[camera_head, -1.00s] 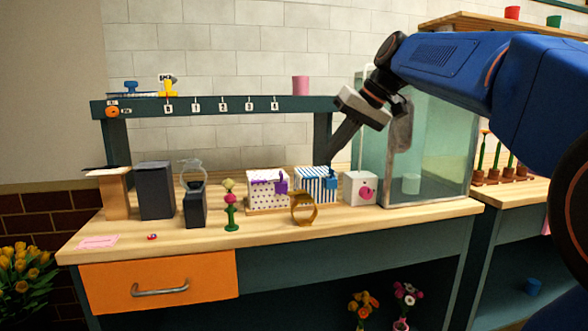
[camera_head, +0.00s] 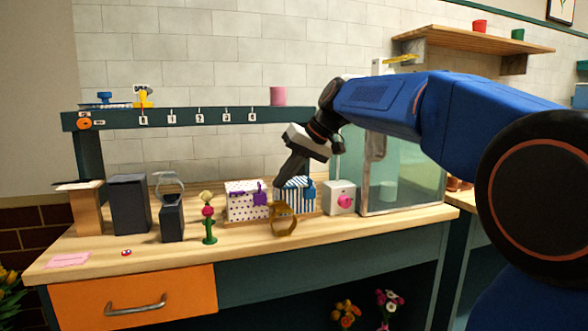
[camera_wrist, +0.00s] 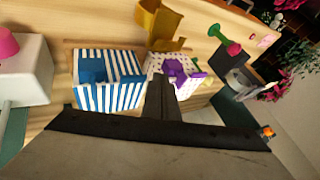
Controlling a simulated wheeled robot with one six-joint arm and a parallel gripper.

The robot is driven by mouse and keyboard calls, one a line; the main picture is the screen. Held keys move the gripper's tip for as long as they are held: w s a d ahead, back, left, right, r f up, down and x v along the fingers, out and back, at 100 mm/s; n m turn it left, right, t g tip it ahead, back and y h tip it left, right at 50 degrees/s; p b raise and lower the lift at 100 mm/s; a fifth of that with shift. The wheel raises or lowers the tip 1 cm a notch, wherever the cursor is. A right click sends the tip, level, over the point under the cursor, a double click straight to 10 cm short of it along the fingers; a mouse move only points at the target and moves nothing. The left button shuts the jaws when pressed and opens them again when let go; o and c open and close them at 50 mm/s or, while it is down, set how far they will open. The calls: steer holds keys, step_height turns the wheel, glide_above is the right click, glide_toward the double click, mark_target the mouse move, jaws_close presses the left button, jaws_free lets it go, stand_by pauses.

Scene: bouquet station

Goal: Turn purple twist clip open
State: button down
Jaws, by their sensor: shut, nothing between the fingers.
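The purple twist clip (camera_head: 260,193) sits on the front right of a white box with purple dots (camera_head: 240,206). In the wrist view the clip (camera_wrist: 178,72) lies just beyond my fingertips, on the dotted box (camera_wrist: 160,62). My gripper (camera_head: 279,182) points down and left above the neighbouring blue-striped box. In the wrist view my gripper (camera_wrist: 159,78) is shut and empty, its tips near the clip's left side. I cannot tell whether they touch it.
The blue-striped box (camera_head: 301,196) with a blue clip stands right of the dotted box. A white box with a pink knob (camera_head: 340,198) and a glass tank (camera_head: 400,185) are further right.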

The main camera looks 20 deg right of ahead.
mark_target(256, 194)
steer(key=shift+a+r, duration=0.1)
steer(key=shift+a, duration=1.35)
steer(key=shift+s+a+m+t+h, duration=0.3)
steer(key=shift+m+t+h, duration=0.2)
steer(key=shift+m, duration=0.5)
steer(key=shift+s+a+m+t+h, duration=0.15)
steer(key=shift+m+t+h, duration=0.1)
steer(key=shift+m, duration=0.25)
steer(key=shift+s+a+m+t+h, duration=0.15)
steer(key=shift+m+h, duration=0.1)
steer(key=shift+m, duration=0.25)
steer(key=m+h, duration=0.1)
steer(key=a+m+h, duration=0.1)
steer(key=m, duration=0.1)
steer(key=m+t+h, duration=0.1)
steer(key=m, duration=0.1)
steer(key=shift+s+a, duration=0.3)
steer(key=shift+a, duration=0.3)
steer(key=shift+w+a+m+h, duration=0.1)
steer(key=shift+a+m+h, duration=0.2)
steer(key=shift+m+h, duration=0.35)
steer(key=shift+w+a+m+h, duration=0.1)
steer(key=shift+a+m+h, duration=0.2)
steer(key=shift+m, duration=0.65)
steer(key=shift+w+a, duration=0.15)
steer(key=shift+a, duration=0.2)
